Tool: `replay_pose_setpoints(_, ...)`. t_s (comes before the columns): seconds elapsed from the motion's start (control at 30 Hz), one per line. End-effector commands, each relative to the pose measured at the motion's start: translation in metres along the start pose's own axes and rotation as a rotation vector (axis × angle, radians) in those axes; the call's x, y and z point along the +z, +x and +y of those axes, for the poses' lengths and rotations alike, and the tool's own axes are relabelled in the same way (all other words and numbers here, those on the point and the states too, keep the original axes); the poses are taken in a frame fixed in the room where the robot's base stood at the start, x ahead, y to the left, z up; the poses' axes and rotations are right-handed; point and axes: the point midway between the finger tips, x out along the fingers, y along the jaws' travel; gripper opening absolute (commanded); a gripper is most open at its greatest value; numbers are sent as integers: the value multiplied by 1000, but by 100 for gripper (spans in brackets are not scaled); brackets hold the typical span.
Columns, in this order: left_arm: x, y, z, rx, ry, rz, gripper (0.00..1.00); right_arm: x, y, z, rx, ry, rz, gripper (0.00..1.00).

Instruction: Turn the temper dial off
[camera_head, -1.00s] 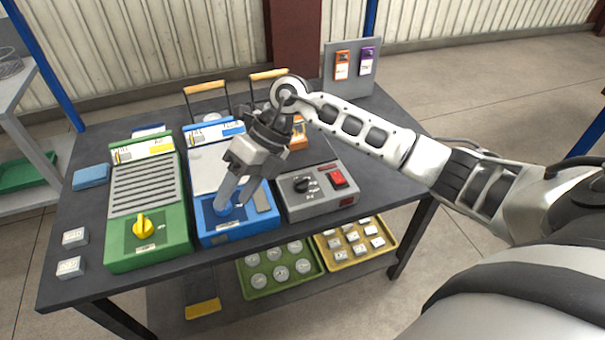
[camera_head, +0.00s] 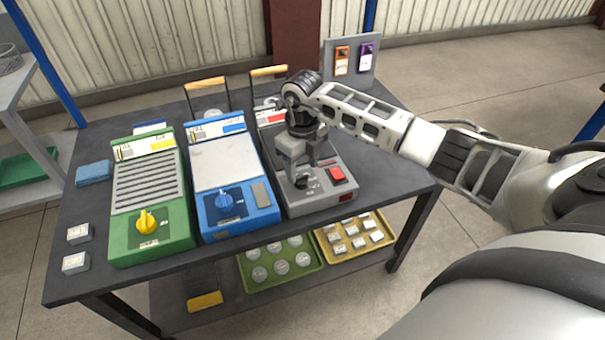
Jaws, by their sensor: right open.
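The labels are too small to read, so I cannot tell which dial is the temper one. My right gripper (camera_head: 306,176) is open, pointing down over the black dial, partly hiding it; I cannot tell whether it touches. My left gripper is out of view.
Small white blocks (camera_head: 77,263) and a blue sponge-like block (camera_head: 93,172) lie at the left. A panel with orange and purple devices (camera_head: 367,57) stands at the back. Trays (camera_head: 283,285) sit on the lower shelf.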

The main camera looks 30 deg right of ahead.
Motion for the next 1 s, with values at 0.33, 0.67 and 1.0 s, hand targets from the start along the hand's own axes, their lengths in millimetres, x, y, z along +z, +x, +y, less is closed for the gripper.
replay_pose_setpoints(0.33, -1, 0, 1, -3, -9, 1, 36, 0, 37, 0, 1, 0, 0, 53)
replay_pose_setpoints(0.67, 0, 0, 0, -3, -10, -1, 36, 0, 38, 0, 0, -1, -1, 42)
replay_pose_setpoints(1.0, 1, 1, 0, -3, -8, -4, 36, 0, 38, 0, 0, -7, -1, 10)
